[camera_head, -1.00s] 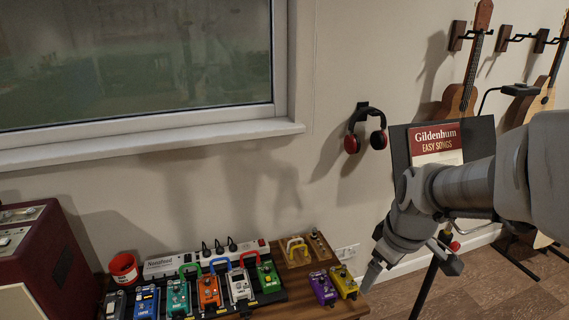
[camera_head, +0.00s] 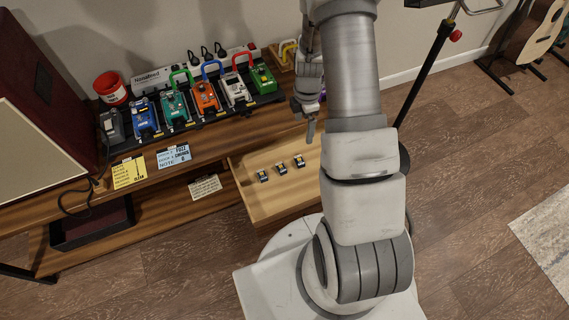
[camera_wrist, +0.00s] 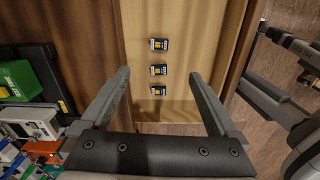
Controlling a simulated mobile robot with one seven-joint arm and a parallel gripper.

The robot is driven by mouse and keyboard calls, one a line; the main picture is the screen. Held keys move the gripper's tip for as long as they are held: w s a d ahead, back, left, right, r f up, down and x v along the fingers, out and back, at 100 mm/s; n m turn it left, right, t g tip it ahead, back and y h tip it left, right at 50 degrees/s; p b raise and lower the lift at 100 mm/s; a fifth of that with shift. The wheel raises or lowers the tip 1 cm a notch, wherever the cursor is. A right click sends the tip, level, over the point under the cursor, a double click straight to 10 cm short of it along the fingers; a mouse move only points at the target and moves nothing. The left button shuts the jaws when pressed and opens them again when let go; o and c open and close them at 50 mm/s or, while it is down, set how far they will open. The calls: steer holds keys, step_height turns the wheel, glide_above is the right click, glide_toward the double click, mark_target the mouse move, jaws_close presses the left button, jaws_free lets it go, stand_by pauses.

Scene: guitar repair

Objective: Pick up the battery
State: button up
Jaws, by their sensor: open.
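Three small batteries with dark bodies and yellow and white labels lie apart in an open wooden drawer (camera_head: 250,192). In the head view they are the left battery (camera_head: 262,175), the middle battery (camera_head: 281,168) and the right battery (camera_head: 299,160). In the wrist view they form a column: top (camera_wrist: 159,44), middle (camera_wrist: 158,69) and bottom (camera_wrist: 158,90). My gripper (camera_wrist: 158,82) is open and empty above the drawer, its fingers to either side of the column's lower end. In the head view my arm partly hides the gripper and the drawer's right side.
A wooden bench carries a pedalboard (camera_head: 190,118) with several coloured pedals, a red cup (camera_head: 111,88) and a dark red amplifier (camera_head: 40,75). A stand pole (camera_head: 425,75) rises right of my arm.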

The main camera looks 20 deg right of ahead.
steer(key=b, duration=0.4)
glide_above(300, 160)
steer(key=f, duration=1.2)
steer(key=shift+s, duration=0.25)
steer(key=shift+w+f+b, duration=0.15)
steer(key=shift+f+b, duration=0.35)
steer(key=shift+f, duration=1.1)
steer(key=shift+w+f+b, duration=0.15)
steer(key=shift+f+b, duration=0.35)
steer(key=shift+f, duration=1.1)
steer(key=c, duration=1.5)
steer(key=shift+o, duration=0.2)
steer(key=shift+r, duration=0.1)
steer(key=shift+r, duration=0.1)
